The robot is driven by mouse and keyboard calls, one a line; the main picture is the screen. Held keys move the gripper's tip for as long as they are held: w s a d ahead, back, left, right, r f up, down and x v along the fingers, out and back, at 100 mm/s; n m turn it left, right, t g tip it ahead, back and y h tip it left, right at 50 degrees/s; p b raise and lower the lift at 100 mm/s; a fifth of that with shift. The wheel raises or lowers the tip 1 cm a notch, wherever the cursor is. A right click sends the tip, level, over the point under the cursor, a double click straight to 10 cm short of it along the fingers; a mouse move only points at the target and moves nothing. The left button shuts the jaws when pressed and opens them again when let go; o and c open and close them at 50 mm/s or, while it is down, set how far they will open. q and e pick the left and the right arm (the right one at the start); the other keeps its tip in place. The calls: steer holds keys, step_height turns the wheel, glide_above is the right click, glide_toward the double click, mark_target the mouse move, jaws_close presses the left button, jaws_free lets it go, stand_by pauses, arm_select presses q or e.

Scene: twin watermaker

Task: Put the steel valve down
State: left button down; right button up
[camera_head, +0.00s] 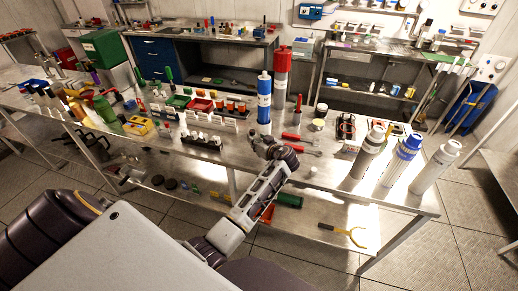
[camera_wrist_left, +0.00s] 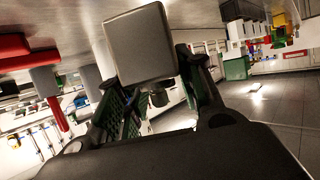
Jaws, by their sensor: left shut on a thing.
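My left gripper (camera_head: 273,150) is over the near part of the long steel table, in front of the blue-and-white cylinder. In the left wrist view, my left gripper (camera_wrist_left: 160,98) is shut on the steel valve (camera_wrist_left: 140,45), a grey, blocky thing with a small dark round part at its lower end. The valve sits tilted between the two dark fingers and reaches past their tips. In the head view the wrist and fingers largely hide the valve, and I cannot tell whether it touches the table. My right gripper is not in view.
Some bare tabletop lies right of my gripper.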

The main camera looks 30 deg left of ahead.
arm_select(q)
steer(key=shift+f, duration=0.1)
stand_by(0.3)
steer(key=shift+f, duration=1.75)
steer(key=shift+f, duration=0.15)
steer(key=c, duration=0.9)
jaws_free()
steer(key=shift+c, duration=0.2)
steer(key=shift+f, duration=0.1)
steer(key=shift+p, duration=0.3)
steer(key=shift+s+d+r, duration=0.2)
steer(key=shift+d, duration=0.1)
steer(key=b+v, duration=0.2)
steer(key=v, duration=0.9)
steer(key=shift+d, duration=0.15)
